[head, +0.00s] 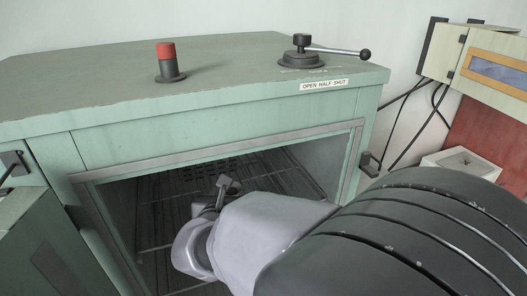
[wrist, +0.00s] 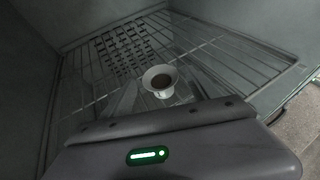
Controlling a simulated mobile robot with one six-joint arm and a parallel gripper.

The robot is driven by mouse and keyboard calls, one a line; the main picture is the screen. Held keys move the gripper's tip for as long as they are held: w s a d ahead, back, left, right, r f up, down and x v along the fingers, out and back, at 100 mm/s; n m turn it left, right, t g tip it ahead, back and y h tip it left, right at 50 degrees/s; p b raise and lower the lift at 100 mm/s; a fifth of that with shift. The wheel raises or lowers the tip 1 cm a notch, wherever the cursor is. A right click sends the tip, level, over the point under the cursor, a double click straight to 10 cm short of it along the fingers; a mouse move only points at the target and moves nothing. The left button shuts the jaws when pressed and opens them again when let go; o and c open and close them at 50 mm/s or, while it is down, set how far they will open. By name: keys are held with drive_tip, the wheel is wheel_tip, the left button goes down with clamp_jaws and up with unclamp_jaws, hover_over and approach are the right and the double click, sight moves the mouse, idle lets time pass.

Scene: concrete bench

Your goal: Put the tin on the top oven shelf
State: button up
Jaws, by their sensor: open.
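The oven (head: 215,122) is a pale green cabinet with its front open. Its wire shelf (head: 285,178) shows inside; the wrist view shows the same wire shelf (wrist: 215,58) from above. A small round pale tin (wrist: 159,84) with a dark inside stands upright on the shelf, just ahead of my gripper. My gripper (head: 224,186) reaches through the oven opening and is open. In the head view the tin cannot be made out, as my arm and gripper cover that area. The wrist view does not clearly show whether the fingers touch the tin.
The oven door (head: 50,245) stands swung open at the left. On the oven top are a red-capped knob (head: 167,62) and a lever handle (head: 325,50), above a label reading "OPEN HALF SHUT". A wall box (head: 490,65) with cables is at the right. Oven walls bound the shelf.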

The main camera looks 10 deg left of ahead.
drive_tip(key=v, duration=1.2)
drive_tip(key=d+f+m+g+h, duration=0.1)
drive_tip(key=d+m+g+h, duration=0.4)
drive_tip(key=d+m, duration=1.35)
drive_tip(key=s+d+f+m+g+y, duration=0.2)
drive_tip(key=s+d+f+m+g, duration=0.1)
drive_tip(key=s+d+m, duration=0.85)
drive_tip(key=s+a+r+m+y, duration=0.1)
drive_tip(key=a+r+m+y, duration=0.15)
drive_tip(key=m, duration=0.95)
wheel_tip(320, 180, down, 25)
drive_tip(key=a+b, duration=0.1)
drive_tip(key=b, duration=2.3)
drive_tip(key=shift+s+r+t, duration=0.25)
drive_tip(key=shift+s+t, duration=0.05)
